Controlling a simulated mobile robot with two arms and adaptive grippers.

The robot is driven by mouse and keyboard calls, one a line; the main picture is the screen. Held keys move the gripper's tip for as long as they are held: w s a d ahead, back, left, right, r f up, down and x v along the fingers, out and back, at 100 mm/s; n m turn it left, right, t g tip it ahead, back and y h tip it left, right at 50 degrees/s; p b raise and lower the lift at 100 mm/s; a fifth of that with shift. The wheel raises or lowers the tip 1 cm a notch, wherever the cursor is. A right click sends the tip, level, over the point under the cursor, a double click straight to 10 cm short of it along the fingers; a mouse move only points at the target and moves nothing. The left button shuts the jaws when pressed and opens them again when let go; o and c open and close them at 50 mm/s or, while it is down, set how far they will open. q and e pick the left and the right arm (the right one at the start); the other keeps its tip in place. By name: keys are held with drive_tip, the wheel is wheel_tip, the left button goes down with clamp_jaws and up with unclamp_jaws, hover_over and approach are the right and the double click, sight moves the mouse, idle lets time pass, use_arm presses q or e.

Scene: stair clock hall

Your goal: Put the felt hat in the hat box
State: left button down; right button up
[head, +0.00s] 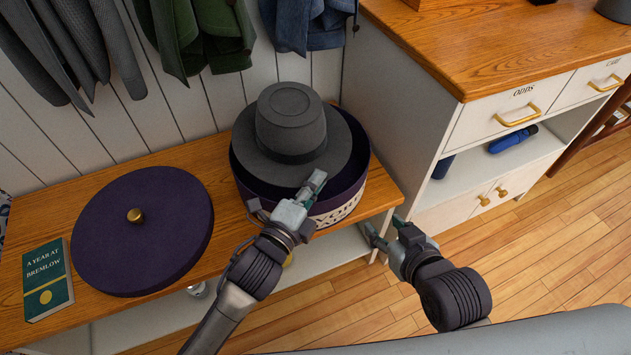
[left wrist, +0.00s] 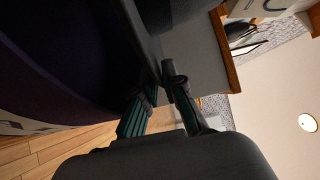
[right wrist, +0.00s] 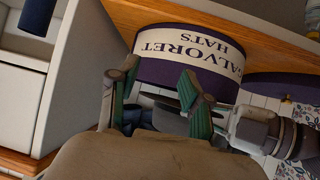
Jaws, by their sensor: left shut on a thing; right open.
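The grey felt hat (head: 290,118) is upright, crown up, over the open mouth of the round purple hat box (head: 345,203). Its brim covers most of the opening, leaving dark inside showing at the right. I cannot tell whether the brim is above the rim or inside it. My left gripper (head: 308,192) is shut on the front brim; in the left wrist view the fingers (left wrist: 158,88) pinch the brim edge. My right gripper (head: 385,228) is open and empty in front of the bench edge, right of the box. The right wrist view shows the box's lettered band (right wrist: 190,50).
The purple lid (head: 165,250) with a brass knob lies on the wooden bench (head: 215,180), left of the box. A green book (head: 46,280) lies at the far left. Coats (head: 205,35) hang above. A white cabinet (head: 410,110) stands to the right. The floor ahead right is clear.

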use_arm(q)
drive_tip(key=shift+f, duration=0.1)
use_arm(e)
drive_tip(key=shift+w+a+r+t, duration=0.2)
drive_tip(key=shift+w+r+t, duration=0.35)
drive_tip(key=shift+r, duration=0.1)
use_arm(q)
drive_tip(key=c, duration=1.2)
unclamp_jaws()
drive_tip(key=shift+s+f, duration=0.1)
drive_tip(key=shift+s+a, duration=0.15)
drive_tip(key=v, duration=1.1)
drive_tip(key=shift+s+a+r, duration=0.15)
drive_tip(key=shift+a+r, duration=0.05)
